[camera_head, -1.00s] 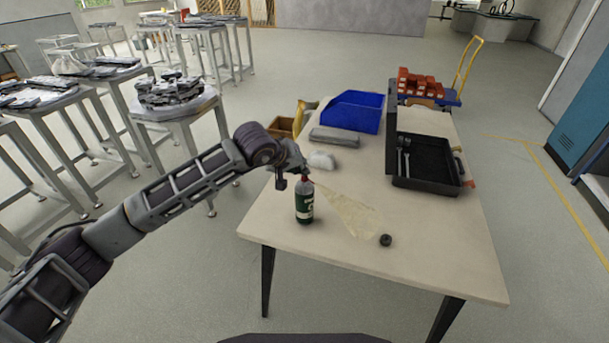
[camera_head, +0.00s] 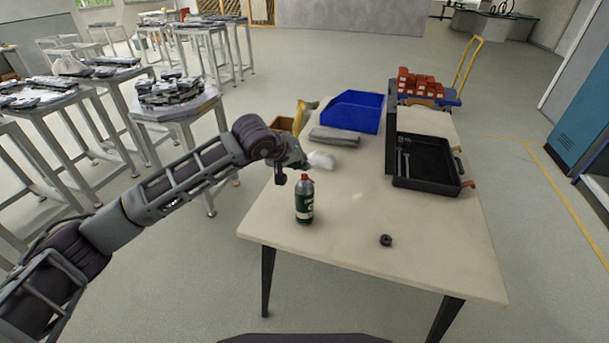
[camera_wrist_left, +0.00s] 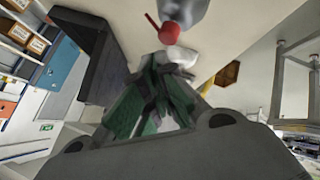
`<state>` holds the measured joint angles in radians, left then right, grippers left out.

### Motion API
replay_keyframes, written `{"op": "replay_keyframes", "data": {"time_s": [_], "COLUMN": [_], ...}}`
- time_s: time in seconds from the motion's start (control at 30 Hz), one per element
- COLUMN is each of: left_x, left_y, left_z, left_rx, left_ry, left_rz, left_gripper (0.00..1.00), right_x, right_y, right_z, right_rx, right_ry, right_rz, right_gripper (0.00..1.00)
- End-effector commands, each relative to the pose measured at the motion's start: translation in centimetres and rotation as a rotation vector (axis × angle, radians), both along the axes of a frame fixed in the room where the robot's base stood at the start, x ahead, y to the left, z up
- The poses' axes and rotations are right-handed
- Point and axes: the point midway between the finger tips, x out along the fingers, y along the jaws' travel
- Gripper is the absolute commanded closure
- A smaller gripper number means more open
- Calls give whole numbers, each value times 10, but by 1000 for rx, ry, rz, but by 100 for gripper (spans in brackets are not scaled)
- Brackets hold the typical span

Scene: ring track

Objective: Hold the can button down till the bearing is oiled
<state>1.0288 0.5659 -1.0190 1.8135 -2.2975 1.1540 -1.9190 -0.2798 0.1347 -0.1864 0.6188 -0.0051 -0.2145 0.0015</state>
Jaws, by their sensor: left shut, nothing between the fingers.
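The spray can (camera_head: 305,203) stands upright on the table, grey on top with a dark green label and a red button (camera_head: 305,177). The red button also shows in the left wrist view (camera_wrist_left: 169,33), with a thin red stick beside it. The bearing (camera_head: 386,240), a small dark ring, lies on the table to the right of the can. My left gripper (camera_head: 302,164) is shut and empty, just above and behind the can top, apart from the button. In the left wrist view its fingers (camera_wrist_left: 155,92) are close together. My right gripper is not in view.
The pale table (camera_head: 345,265) also holds a blue bin (camera_head: 354,111), a grey folded cloth (camera_head: 335,135), a white crumpled cloth (camera_head: 321,160) and an open black toolbox (camera_head: 428,180). The table front is clear around the can and bearing.

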Motion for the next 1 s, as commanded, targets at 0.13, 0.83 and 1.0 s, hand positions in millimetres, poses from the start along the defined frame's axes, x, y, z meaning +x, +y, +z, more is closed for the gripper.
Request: {"op": "replay_keyframes", "data": {"time_s": [0.13,0.83,1.0], "left_x": [0,0,0], "left_y": [0,0,0], "left_z": [0,31,41], "left_rx": [0,0,0], "left_ry": [0,-1,-1], "left_rz": [0,1,1], "left_gripper": [100,100,100], "right_x": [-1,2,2], "right_y": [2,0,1], "right_z": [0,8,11], "right_rx": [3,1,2], "right_ry": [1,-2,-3], "right_rz": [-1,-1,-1], "right_gripper": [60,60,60]}}
